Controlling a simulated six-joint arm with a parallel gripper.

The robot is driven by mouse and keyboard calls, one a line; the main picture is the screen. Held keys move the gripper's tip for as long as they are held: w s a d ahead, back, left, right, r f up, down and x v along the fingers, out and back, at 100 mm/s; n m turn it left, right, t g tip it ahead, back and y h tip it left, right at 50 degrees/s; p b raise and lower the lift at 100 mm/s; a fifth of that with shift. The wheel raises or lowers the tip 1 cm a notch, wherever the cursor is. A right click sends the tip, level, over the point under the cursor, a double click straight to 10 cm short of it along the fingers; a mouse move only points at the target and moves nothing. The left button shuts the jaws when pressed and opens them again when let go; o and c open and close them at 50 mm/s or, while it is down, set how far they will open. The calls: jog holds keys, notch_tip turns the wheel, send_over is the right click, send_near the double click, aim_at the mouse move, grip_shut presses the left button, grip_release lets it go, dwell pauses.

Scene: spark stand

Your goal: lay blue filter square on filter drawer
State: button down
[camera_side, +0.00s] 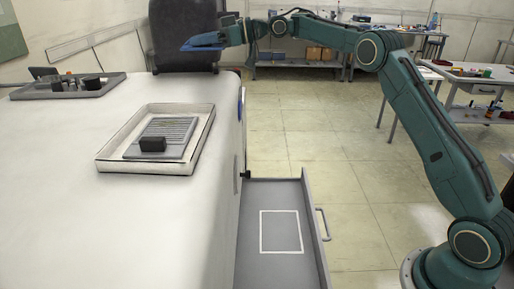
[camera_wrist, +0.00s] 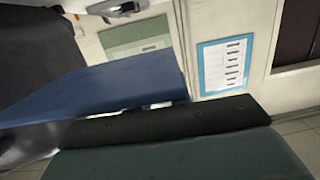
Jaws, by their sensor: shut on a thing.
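The blue filter square (camera_side: 206,41) is held high above the far end of the white bench, in front of a dark chair back. My gripper (camera_side: 222,36) is shut on its edge. In the wrist view the blue filter square (camera_wrist: 115,85) fills the middle left, and the dark and teal parts of my gripper (camera_wrist: 165,120) lie below it. The fingertips are small or hidden in both views. The filter drawer (camera_side: 270,268) is pulled open at the lower middle of the side view, well below my gripper. A white outlined rectangle is marked on its floor, and nothing lies inside it.
A shallow tray (camera_side: 104,160) with a grey ribbed plate (camera_side: 168,128) and a black block (camera_side: 152,144) sits on the bench (camera_side: 60,210). Another tray (camera_side: 112,84) with small dark parts stands behind it. The drawer's handle (camera_side: 322,224) sticks out right. The space above the drawer is clear.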

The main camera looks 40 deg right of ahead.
jog(key=shift+s+d+f, duration=0.25)
jog(key=shift+s+f, duration=0.2)
jog(key=shift+f, duration=0.25)
jog(key=s+d+f+m+t+h, duration=0.3)
jog(key=s+f+m+h, duration=0.3)
jog(key=s+f, duration=1.5)
jog(key=shift+s+t+h, duration=0.55)
jog(key=shift+t+h, duration=0.05)
jog(key=shift+t, duration=0.2)
jog(key=shift+w+d, duration=0.1)
jog(key=shift+w, duration=0.05)
